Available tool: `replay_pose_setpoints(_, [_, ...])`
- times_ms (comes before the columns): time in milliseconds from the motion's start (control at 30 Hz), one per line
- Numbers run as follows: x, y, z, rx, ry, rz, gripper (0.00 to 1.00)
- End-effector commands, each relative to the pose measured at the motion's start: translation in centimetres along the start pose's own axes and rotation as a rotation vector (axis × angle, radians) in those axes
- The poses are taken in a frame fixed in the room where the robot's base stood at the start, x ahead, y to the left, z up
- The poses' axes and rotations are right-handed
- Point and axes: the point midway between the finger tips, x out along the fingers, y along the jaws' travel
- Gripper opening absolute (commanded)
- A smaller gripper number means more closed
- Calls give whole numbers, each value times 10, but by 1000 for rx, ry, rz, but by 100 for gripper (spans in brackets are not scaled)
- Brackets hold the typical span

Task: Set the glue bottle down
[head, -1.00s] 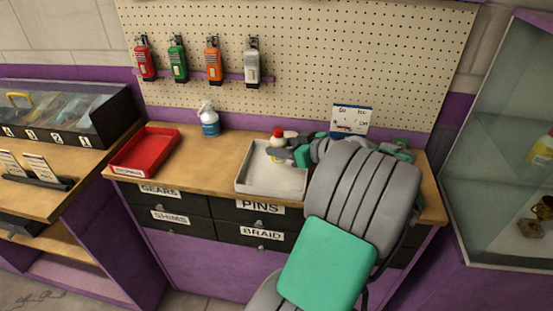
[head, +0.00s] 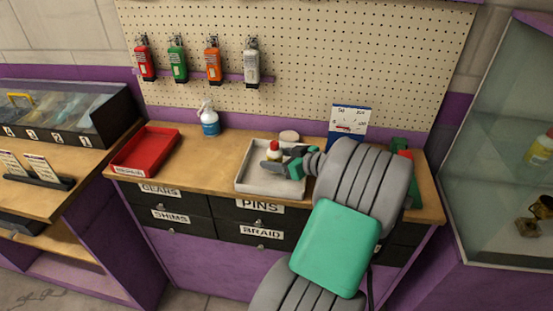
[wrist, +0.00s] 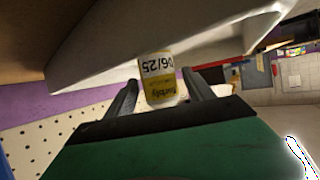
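The glue bottle (head: 274,146) has a red cap and stands upright over the white tray (head: 242,184); my gripper hides its lower part. In the wrist view, its white body with a yellow label (wrist: 160,86) appears upside down between the two dark fingers. My gripper (head: 271,165) reaches in from the right, low over the tray, and it also shows in the wrist view (wrist: 160,88). The fingers appear shut on the bottle. I cannot tell whether its base touches the tray floor.
A round pale object (head: 289,136) stands behind the tray. A blue-and-white sign box (head: 349,122) stands at the back right. Free bench top lies between the two trays.

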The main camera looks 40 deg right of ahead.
Motion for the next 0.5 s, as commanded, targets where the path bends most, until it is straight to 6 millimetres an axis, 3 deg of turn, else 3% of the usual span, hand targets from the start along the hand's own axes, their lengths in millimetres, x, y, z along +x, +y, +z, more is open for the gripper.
replay_pose_setpoints(300, [-2, 0, -5, 0, 0, 0, 64])
replay_pose_setpoints(500, [-40, 2, 0, 1, 1, 8, 64])
